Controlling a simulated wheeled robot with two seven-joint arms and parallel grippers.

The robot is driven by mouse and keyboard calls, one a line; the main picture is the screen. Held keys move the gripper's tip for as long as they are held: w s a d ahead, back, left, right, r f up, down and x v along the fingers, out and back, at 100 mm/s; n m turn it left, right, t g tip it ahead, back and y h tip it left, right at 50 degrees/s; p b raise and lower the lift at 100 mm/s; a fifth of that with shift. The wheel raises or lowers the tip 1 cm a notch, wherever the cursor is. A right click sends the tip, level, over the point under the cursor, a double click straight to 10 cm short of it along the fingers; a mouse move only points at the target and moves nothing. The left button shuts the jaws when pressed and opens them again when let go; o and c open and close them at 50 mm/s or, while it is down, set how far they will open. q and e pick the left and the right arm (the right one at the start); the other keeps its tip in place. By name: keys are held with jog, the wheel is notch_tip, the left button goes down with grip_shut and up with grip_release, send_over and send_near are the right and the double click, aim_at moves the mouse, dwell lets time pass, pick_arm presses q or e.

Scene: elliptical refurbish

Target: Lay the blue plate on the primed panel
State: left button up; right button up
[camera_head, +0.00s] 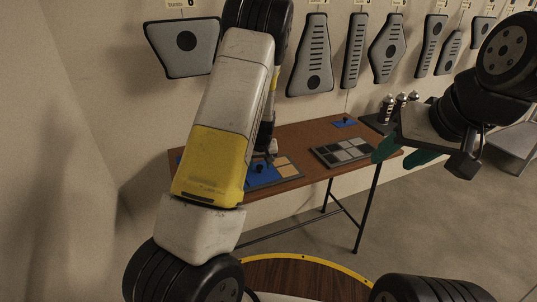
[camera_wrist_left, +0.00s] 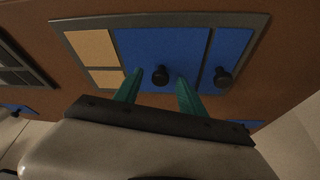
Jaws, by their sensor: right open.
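The framed panel (camera_head: 289,179) lies on the table, with tan cells (camera_wrist_left: 92,45) and blue plates in its grey frame. The larger blue plate (camera_wrist_left: 145,45) lies within the frame and carries a black knob (camera_wrist_left: 160,76). A narrower blue plate (camera_wrist_left: 232,50) with its own knob lies beside it. My left gripper (camera_wrist_left: 159,80) is open, its green fingers on either side of the larger plate's knob with gaps showing. In the head view my left arm hides much of this. My right gripper (camera_head: 402,152) is open and empty, in the air by the table's right end.
A grey panel (camera_head: 342,151) of dark and light squares lies on the brown table (camera_head: 310,133). Another small blue plate with a knob (camera_head: 344,122) lies at the back. Dark bottles (camera_head: 400,100) stand beyond the right end. Slotted grey panels (camera_head: 312,60) hang on the wall.

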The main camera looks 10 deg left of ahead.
pick_arm(q)
jog(key=v, duration=0.7)
jog(key=shift+s+r, duration=0.2)
jog(key=shift+r, duration=0.15)
jog(key=shift+d, duration=0.1)
jog(key=s+d+r+m+t+h, duration=0.1)
jog(key=s+d+r+m, duration=0.1)
jog(key=s+r, duration=1)
jog(key=s+d+r+m+t+h, duration=0.1)
jog(key=s+r+m+h, duration=0.1)
jog(key=s+r, duration=1)
jog(key=s, duration=0.6)
jog(key=shift+d+h, duration=0.3)
jog(key=shift+d, duration=0.1)
jog(key=shift+s, duration=0.15)
